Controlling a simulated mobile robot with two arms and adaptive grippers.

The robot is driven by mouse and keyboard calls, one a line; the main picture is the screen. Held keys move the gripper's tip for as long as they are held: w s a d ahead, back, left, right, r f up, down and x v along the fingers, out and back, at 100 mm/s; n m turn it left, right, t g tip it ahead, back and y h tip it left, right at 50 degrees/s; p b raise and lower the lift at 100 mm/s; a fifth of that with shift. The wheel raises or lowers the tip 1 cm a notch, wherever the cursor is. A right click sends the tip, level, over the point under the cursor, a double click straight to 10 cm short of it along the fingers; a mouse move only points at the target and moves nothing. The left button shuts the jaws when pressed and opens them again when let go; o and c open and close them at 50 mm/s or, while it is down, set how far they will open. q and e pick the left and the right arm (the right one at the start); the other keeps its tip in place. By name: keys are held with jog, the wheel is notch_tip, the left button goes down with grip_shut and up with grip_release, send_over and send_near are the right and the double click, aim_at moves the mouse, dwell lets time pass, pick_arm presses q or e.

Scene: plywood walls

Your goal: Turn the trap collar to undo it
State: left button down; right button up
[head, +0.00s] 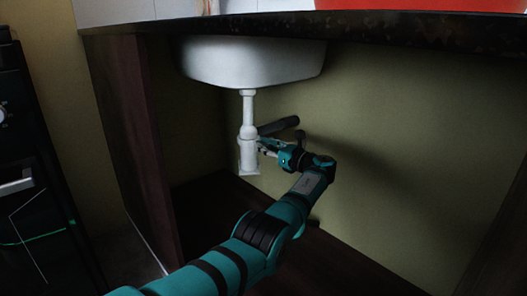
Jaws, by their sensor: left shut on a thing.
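The white trap (248,155) hangs under the sink on a white tailpipe (248,105), inside the open cabinet. The trap collar (248,134) appears as a wider white band on the trap's upper part; its details are too small to make out. My left gripper (262,145) reaches in from the right side of the trap and is shut on it at about collar height. The gripper's fingers partly cover that side, so the exact contact is hard to see. My right gripper is not in view.
The white sink basin (253,62) hangs above the trap under a dark countertop (400,30). A dark pipe (280,126) runs behind the gripper toward the back wall. A dark cabinet side (135,130) and an oven (28,180) stand left. The cabinet's right side is free.

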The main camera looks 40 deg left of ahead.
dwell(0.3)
pick_arm(q)
jog(key=c, duration=1.4)
grip_release()
jog(key=shift+a+f, duration=0.1)
jog(key=shift+o, duration=0.2)
jog(key=s+d, duration=0.1)
jog(key=d, duration=1.1)
jog(key=shift+s, duration=0.1)
